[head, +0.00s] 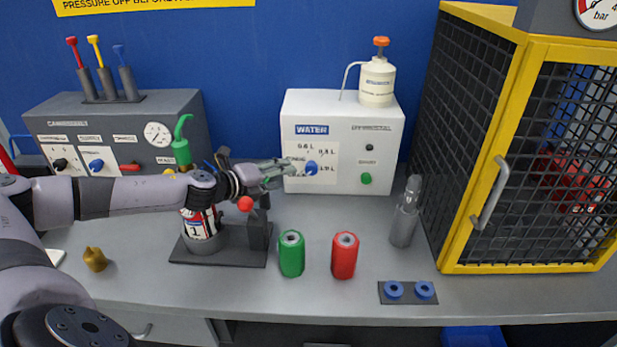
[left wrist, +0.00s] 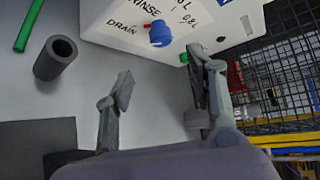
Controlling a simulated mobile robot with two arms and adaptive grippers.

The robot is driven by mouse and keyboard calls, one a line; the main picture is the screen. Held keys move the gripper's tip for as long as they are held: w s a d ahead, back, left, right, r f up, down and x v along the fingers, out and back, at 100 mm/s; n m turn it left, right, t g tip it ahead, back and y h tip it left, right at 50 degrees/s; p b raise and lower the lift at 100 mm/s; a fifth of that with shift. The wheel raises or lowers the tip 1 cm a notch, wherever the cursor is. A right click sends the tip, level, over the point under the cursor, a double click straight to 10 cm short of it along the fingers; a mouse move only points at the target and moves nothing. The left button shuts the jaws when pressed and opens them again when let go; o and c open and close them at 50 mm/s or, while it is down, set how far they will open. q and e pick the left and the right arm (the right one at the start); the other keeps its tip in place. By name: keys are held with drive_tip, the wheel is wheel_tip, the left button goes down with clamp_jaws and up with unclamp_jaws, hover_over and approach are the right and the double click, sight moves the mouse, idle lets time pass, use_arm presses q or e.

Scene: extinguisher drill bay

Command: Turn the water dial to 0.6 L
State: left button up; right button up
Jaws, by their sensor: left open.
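The white water unit (head: 342,135) stands at the back of the bench. Its blue water dial (head: 311,168) sits on a pale panel with printed marks, 0.6 L above it and 0.8 L to the upper right. In the left wrist view the blue dial (left wrist: 160,34) shows beyond the fingertips, near the words RINSE and DRAIN. A small red mark shows at its edge; I cannot tell exactly which label it points to. My left gripper (head: 284,172) is open just left of the dial, apart from it; the open fingers also show in the left wrist view (left wrist: 160,78). My right gripper is out of view.
A green knob (head: 366,179) sits on the same unit. Below my left arm is an extinguisher (head: 199,226) in a dark stand. Green (head: 291,254) and red (head: 344,256) canisters stand in front. A yellow-framed mesh cage (head: 530,150) is at right.

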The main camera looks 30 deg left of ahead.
sight(310, 171)
use_arm(q)
drive_tip(key=p+x, duration=0.3)
drive_tip(key=x, duration=0.7)
drive_tip(key=shift+w+d+r, duration=0.1)
drive_tip(key=shift+w, duration=0.05)
drive_tip(key=shift+p+x, duration=0.3)
drive_tip(key=shift+x, duration=0.45)
drive_tip(key=shift+c, duration=0.6)
drive_tip(key=c, duration=1)
